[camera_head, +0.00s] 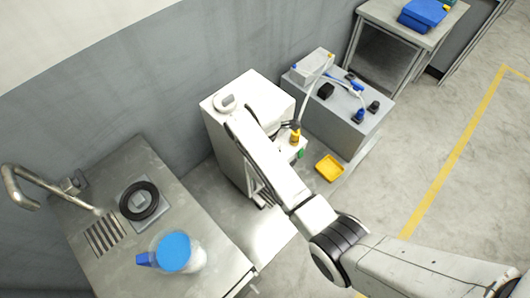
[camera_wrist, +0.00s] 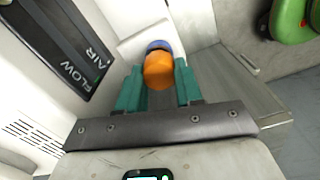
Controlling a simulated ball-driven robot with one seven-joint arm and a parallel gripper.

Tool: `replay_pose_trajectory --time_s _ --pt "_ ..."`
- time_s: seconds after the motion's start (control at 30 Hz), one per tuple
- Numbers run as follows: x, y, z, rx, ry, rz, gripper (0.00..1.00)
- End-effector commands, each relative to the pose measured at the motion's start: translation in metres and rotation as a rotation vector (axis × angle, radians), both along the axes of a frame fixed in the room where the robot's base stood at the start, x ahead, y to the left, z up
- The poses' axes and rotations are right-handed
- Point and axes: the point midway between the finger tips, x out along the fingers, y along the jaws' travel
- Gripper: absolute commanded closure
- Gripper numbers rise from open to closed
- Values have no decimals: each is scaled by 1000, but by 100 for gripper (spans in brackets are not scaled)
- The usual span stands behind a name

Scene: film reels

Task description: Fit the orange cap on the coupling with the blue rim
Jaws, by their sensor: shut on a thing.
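The orange cap (camera_wrist: 158,72) sits between the two teal fingers of my gripper (camera_wrist: 157,84) in the wrist view, and the gripper is shut on it. The coupling's blue rim (camera_wrist: 158,45) shows directly beyond the cap, in line with it. The cap overlaps the rim in this view, so I cannot tell if they touch or if the cap is seated. In the head view a small orange-yellow piece (camera_head: 295,137) shows at the front of the white cabinet, near my arm's end; my gripper is too small to make out there.
A black panel (camera_wrist: 75,60) marked "AIR FLOW" is left of the gripper, and a green part (camera_wrist: 292,20) is at upper right. The white cabinet (camera_head: 225,135) stands beside a grey bench (camera_head: 335,125) with hoses and fittings. A yellow tray (camera_head: 329,168) lies below.

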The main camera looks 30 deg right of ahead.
Motion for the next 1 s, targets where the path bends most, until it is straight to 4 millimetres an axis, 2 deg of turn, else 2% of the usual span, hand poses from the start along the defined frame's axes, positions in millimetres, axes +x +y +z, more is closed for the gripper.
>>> replay_pose_trajectory --time_s 1.0 --pt "0 0 -3 0 0 0 93"
